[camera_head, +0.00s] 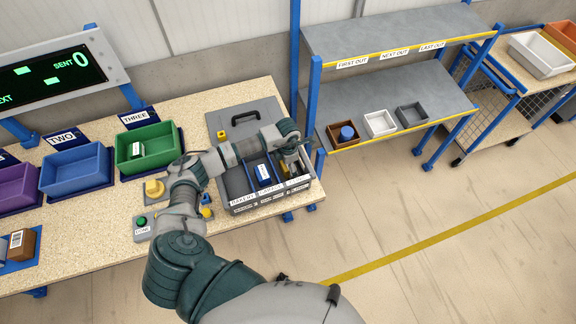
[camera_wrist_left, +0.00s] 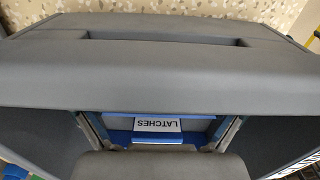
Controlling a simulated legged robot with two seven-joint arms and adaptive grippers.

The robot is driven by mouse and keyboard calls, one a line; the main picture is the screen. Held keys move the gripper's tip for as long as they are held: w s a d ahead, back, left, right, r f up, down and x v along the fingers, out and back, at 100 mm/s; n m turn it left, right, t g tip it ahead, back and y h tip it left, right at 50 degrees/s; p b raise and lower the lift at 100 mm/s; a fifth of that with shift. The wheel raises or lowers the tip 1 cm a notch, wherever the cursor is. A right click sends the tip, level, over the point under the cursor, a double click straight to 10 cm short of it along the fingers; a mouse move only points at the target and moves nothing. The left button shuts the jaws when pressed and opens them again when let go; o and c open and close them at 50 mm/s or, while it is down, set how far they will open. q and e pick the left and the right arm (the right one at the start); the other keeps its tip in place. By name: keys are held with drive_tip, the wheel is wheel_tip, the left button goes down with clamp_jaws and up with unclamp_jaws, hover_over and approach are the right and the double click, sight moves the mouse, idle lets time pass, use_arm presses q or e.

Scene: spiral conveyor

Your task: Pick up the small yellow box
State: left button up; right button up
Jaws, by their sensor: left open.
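Another yellow piece (camera_head: 283,171) shows inside the open grey case (camera_head: 232,183), partly hidden by my arm. I cannot tell which of these is the small yellow box. My left gripper (camera_head: 297,158) is over the right part of the case. In the left wrist view my left gripper (camera_wrist_left: 160,140) is open, with a LATCHES label (camera_wrist_left: 158,125) between its fingers. No yellow box shows there. My right gripper is not in view.
A blue box (camera_head: 263,174) is in the case's middle compartment. Green (camera_head: 148,146), blue (camera_head: 75,170) and purple (camera_head: 16,188) bins line the table's left. A shelf rack (camera_head: 385,90) with small trays stands right of the table. The floor in front is clear.

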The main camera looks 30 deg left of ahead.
use_arm(q)
drive_tip(key=shift+a, duration=0.2)
drive_tip(key=c, duration=1.2)
drive_tip(key=shift+c, duration=0.2)
